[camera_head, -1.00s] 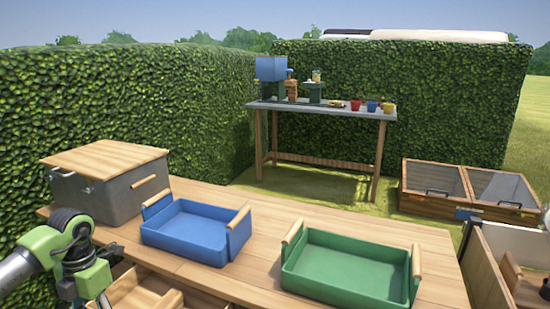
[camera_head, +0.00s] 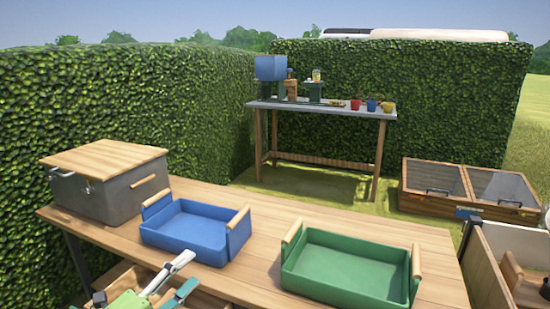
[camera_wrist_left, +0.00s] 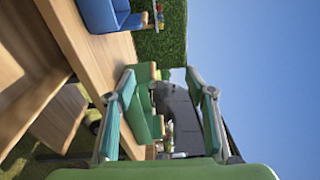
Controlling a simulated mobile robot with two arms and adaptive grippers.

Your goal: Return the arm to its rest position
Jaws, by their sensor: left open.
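My left gripper (camera_head: 187,272) is low at the bottom left of the head view, in front of the wooden table (camera_head: 260,208). Its two fingers are spread apart and point up and to the right. In the left wrist view the gripper (camera_wrist_left: 161,78) is open with nothing held between its fingers. Part of a green tray (camera_wrist_left: 137,122) shows behind and between the fingers there. My right gripper is in neither view.
A blue tray (camera_head: 184,237) and a green tray (camera_head: 345,275) stand on the table, both looking empty. A grey box with a wooden lid (camera_head: 108,205) stands at its left end. A workbench (camera_head: 320,107) and a cold frame (camera_head: 468,208) stand farther back.

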